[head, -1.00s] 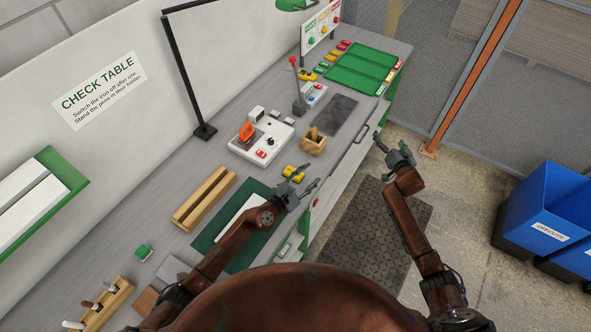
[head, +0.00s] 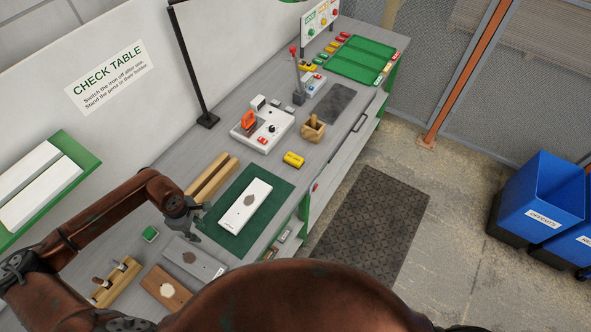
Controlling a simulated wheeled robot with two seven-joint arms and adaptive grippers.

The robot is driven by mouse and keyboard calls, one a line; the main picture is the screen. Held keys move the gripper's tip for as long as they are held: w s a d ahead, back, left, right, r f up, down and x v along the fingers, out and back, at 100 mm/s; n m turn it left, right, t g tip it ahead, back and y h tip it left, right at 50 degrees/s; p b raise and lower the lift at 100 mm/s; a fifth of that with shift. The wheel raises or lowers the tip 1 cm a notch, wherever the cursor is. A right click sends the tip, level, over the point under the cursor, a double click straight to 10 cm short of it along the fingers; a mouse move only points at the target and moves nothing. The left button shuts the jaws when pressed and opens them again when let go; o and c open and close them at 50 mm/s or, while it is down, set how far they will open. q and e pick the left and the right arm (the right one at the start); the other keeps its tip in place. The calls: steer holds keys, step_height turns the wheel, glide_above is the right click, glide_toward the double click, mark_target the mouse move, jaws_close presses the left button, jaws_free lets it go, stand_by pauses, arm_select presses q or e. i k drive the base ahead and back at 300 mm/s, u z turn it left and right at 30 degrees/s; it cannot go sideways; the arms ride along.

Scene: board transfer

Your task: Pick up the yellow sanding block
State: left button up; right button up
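The yellow sanding block (head: 293,159) lies on the grey bench, just beyond the upper right corner of the dark green mat. Dark marks show on its face, and nothing touches it. My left gripper (head: 201,222) is open and empty over the left edge of the mat, well to the left of and nearer than the yellow block. My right gripper is out of view.
A white board (head: 260,190) with a brown patch lies on the green mat (head: 228,243). Wooden rails (head: 213,175) stand behind it. Grey (head: 184,254) and brown (head: 160,284) boards lie nearer. A white device (head: 274,137) and wooden box (head: 312,130) stand beyond the block.

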mark_target(293, 160)
steer(key=z, duration=0.75)
steer(key=i, duration=0.95)
steer(key=z, duration=0.2)
